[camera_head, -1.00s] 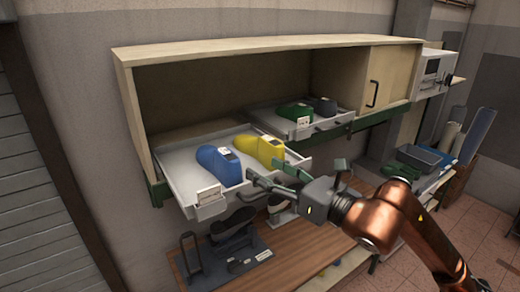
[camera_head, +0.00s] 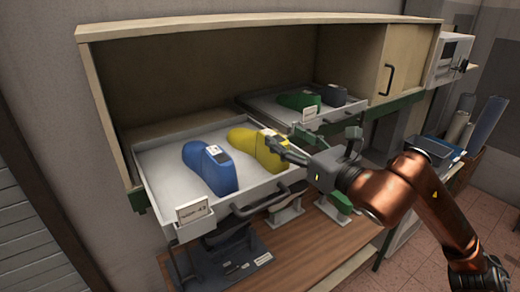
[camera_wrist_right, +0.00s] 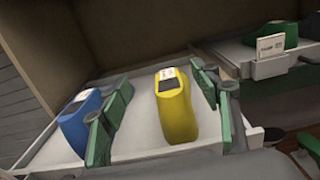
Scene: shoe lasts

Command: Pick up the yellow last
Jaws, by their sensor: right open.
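The yellow last (camera_head: 254,146) lies in the pulled-out left drawer (camera_head: 160,182), to the right of the blue last (camera_head: 210,168). My right gripper (camera_head: 308,146) is at the drawer's right side, close to the yellow last, and partly covers its right end. In the right wrist view the yellow last (camera_wrist_right: 174,104) lies between the two green fingers of the open gripper (camera_wrist_right: 160,112), with a gap on the left side. The blue last (camera_wrist_right: 78,122) is beyond the left finger there. My left gripper is not in view.
A second drawer (camera_head: 262,107) on the right holds a green last (camera_head: 299,99) and a dark grey last (camera_head: 333,95). The cabinet (camera_head: 200,84) has walls and a top around both. A wooden bench (camera_head: 310,236) with grey stands is below.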

